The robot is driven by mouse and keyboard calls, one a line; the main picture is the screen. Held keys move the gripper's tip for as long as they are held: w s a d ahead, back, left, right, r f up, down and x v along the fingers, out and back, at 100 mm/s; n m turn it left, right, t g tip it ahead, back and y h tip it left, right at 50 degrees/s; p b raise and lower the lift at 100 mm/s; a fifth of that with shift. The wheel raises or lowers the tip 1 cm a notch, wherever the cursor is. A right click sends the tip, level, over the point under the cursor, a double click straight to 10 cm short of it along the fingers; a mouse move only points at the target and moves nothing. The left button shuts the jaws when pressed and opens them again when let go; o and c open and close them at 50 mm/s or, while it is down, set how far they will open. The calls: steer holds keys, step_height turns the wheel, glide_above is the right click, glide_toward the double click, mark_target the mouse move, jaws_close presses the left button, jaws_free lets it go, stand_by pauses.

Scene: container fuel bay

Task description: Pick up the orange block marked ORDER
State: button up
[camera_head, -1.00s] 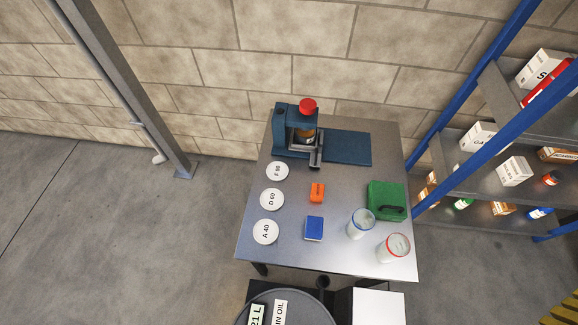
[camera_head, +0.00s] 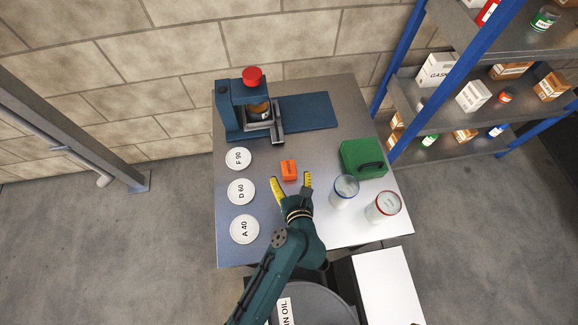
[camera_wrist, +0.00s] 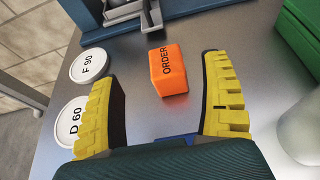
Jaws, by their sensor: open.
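The orange block (camera_head: 289,170) lies on the metal table, near its middle. In the wrist view the orange block (camera_wrist: 168,70) shows the word ORDER on its top face. My gripper (camera_head: 292,184) has yellow padded fingers and is open. The block is just beyond the fingertips, centred between them and not gripped. In the wrist view my gripper (camera_wrist: 158,75) spreads its fingers on both sides of the block's near end. A bit of blue (camera_wrist: 180,141) shows between the fingers, largely hidden by my gripper.
White discs F 90 (camera_head: 238,158), D 60 (camera_head: 241,192) and A 40 (camera_head: 244,229) lie on the left. A blue press (camera_head: 228,112) stands behind. A green case (camera_head: 363,158) and two jars, blue-rimmed (camera_head: 344,191) and red-rimmed (camera_head: 383,207), stand right. Shelving (camera_head: 465,110) is beyond.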

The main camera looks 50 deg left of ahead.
mark_target(288, 161)
steer(key=b+x, duration=0.1)
steer(key=x, duration=0.3)
steer(key=b+x, duration=0.3)
steer(key=x, duration=0.2)
steer(key=shift+w+b, duration=0.25)
steer(key=shift+b, duration=0.15)
steer(key=shift+s+d, duration=0.1)
steer(key=shift+c, duration=0.2)
steer(key=c, duration=1.3)
